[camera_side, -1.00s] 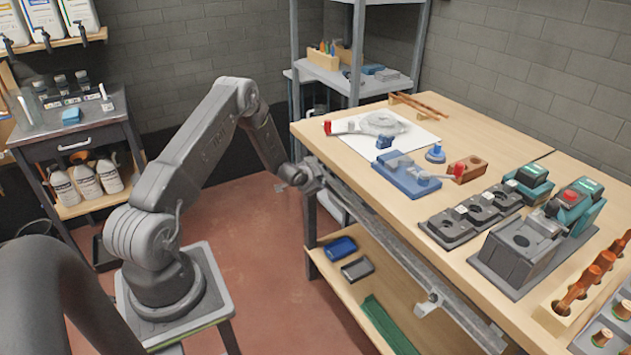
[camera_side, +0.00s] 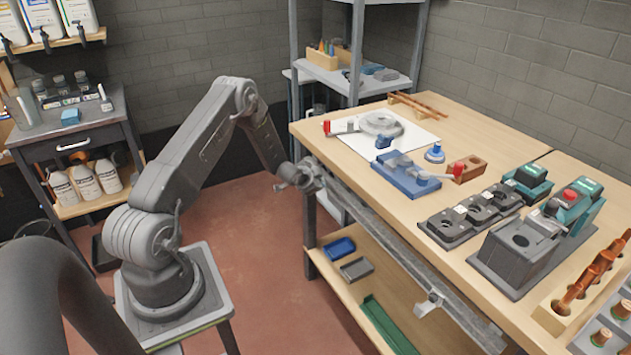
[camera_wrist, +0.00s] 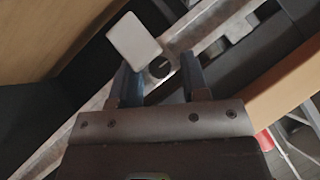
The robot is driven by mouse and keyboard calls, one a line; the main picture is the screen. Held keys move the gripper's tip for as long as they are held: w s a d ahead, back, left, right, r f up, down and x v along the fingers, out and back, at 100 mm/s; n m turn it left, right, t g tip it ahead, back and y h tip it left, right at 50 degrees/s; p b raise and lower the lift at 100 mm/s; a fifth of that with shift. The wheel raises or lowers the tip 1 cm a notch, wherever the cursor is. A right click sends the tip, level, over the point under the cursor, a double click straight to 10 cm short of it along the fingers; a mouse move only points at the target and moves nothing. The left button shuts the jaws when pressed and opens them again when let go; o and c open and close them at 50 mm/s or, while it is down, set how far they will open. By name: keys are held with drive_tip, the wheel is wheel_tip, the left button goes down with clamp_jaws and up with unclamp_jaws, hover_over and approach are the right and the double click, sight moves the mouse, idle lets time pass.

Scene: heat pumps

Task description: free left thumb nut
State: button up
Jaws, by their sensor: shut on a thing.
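My gripper (camera_side: 318,180) is at the left end of the metal rail (camera_side: 400,258) along the workbench's front edge. In the wrist view my gripper (camera_wrist: 158,66) has its two dark fingers on either side of a small round dark part (camera_wrist: 160,67) at the rail, which I take to be the left thumb nut. The jaws are shut on it. A pale rounded plate (camera_wrist: 134,40) stands beside it, partly over the left finger. In the side view my wrist hides the nut. A bracket (camera_side: 431,303) is further right on the rail.
The workbench top (camera_side: 340,175) carries a blue fixture (camera_side: 405,175), a grey-teal machine (camera_side: 530,240) and copper parts (camera_side: 590,275). A lower shelf (camera_side: 335,285) under the bench holds small trays. Open floor (camera_side: 240,230) lies between my base and the bench.

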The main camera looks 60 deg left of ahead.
drive_tip(key=shift+w, duration=0.15)
drive_tip(key=shift+d+n+h, duration=0.1)
drive_tip(key=shift+n+h, duration=0.2)
drive_tip(key=shift+h, duration=0.3)
drive_tip(key=shift+c, duration=0.3)
drive_tip(key=shift+n+h, duration=0.4)
drive_tip(key=shift+h, duration=0.4)
drive_tip(key=shift+c, duration=0.2)
drive_tip(key=shift+n+h, duration=0.3)
